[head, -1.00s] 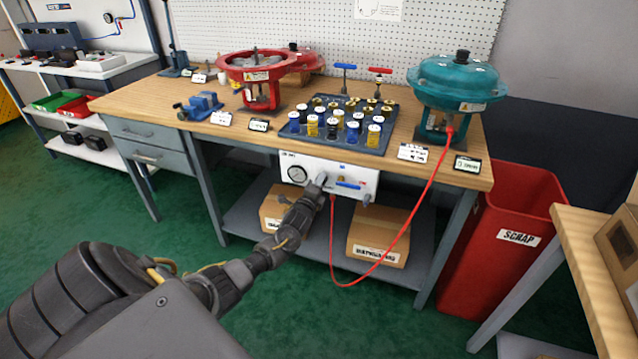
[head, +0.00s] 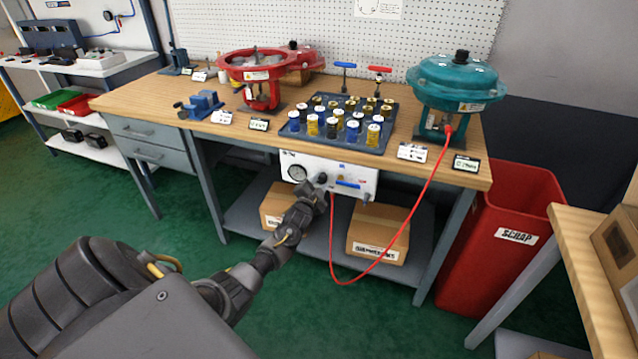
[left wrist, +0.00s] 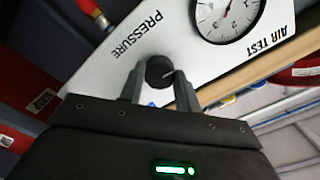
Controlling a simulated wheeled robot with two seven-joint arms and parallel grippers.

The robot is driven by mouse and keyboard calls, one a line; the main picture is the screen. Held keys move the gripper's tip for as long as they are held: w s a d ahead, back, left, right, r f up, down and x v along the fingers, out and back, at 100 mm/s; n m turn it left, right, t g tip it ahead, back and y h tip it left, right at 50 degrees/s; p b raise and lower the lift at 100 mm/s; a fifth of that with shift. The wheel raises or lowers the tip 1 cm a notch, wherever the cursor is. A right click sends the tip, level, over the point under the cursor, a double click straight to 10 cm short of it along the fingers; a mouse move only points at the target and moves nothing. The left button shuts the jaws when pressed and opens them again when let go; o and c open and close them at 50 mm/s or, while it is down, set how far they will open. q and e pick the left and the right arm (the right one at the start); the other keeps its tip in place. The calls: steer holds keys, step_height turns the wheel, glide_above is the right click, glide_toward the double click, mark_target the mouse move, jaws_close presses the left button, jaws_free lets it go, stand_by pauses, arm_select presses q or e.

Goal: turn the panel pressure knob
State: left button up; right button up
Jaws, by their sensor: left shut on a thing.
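The black pressure knob (left wrist: 159,72) with a pale pointer line sits on the white air test panel (left wrist: 205,62), beside the upside-down word PRESSURE in the left wrist view. My left gripper (left wrist: 159,80) is shut on the knob, one finger on each side of it. In the head view my left gripper (head: 319,185) reaches the front of the panel (head: 355,176) under the bench edge. The round gauge (head: 297,173) is left of the knob there; its dial (left wrist: 228,14) also shows in the left wrist view. My right gripper is not in view.
A red hose (head: 334,250) hangs from the panel and runs up to the teal actuator (head: 458,82). Cardboard boxes (head: 378,226) stand on the shelf below. A red scrap bin (head: 510,250) stands right of the bench (head: 240,133). Green floor before the bench is clear.

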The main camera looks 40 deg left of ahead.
arm_select(q)
steer(key=n, duration=0.8)
steer(key=shift+d+p, duration=0.1)
steer(key=shift+p, duration=0.25)
steer(key=n, duration=0.4)
steer(key=shift+n, duration=0.4)
steer(key=n+p, duration=0.1)
steer(key=n, duration=0.3)
steer(key=shift+n, duration=0.9)
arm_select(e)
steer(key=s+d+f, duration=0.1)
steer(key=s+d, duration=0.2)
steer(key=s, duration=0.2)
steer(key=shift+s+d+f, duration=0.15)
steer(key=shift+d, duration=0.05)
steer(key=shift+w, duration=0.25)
arm_select(q)
steer(key=shift+f, duration=0.1)
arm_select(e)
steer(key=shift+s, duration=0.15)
